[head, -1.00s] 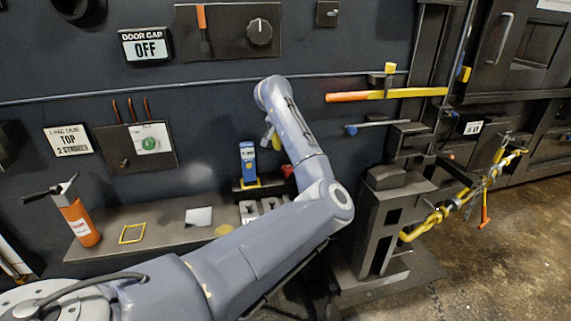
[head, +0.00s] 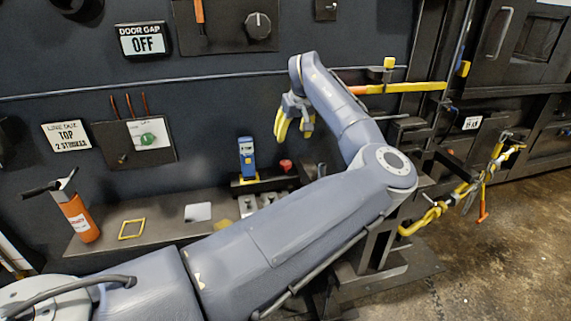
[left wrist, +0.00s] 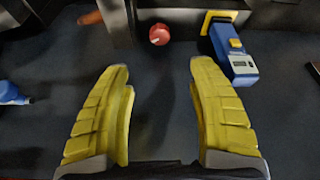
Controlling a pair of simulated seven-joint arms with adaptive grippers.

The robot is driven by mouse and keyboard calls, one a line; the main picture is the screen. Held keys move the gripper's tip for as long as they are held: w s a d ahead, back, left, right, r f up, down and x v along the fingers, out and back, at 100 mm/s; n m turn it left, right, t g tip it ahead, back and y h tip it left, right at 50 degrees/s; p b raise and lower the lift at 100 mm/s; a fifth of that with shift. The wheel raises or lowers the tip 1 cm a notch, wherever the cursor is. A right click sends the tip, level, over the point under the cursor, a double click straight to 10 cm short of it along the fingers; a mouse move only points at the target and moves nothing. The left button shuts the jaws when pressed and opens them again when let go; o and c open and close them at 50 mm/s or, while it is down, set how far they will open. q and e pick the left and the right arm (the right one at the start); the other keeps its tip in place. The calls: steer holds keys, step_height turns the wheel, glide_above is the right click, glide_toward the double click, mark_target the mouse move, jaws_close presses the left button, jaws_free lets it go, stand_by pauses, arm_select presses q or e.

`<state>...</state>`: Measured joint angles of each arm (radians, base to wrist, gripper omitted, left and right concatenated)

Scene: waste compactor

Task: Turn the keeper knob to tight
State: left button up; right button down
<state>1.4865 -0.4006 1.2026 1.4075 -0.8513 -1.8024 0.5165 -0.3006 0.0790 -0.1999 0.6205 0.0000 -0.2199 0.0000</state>
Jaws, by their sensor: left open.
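No label in view reads keeper knob. A small red knob (head: 286,165) sits at the back of the shelf beside a blue and yellow device. In the left wrist view the red knob (left wrist: 159,34) is ahead of my fingertips, roughly centred between them and apart from them. My left gripper (head: 293,127) is open, with yellow fingers hanging above the red knob in the picture; the open, empty fingers also show in the left wrist view (left wrist: 161,72). A black dial (head: 258,25) is on the upper wall panel. My right gripper is out of view.
The blue device (head: 247,158) stands close to the red knob; it also shows in the left wrist view (left wrist: 232,52). An orange-and-yellow lever (head: 415,87) crosses behind my left arm. An orange bottle jack (head: 77,215) and a yellow frame (head: 132,229) are on the shelf (head: 165,225).

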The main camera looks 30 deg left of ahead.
mark_target(286, 162)
arm_select(q)
steer(key=x, duration=1.7)
steer(key=c, duration=1.3)
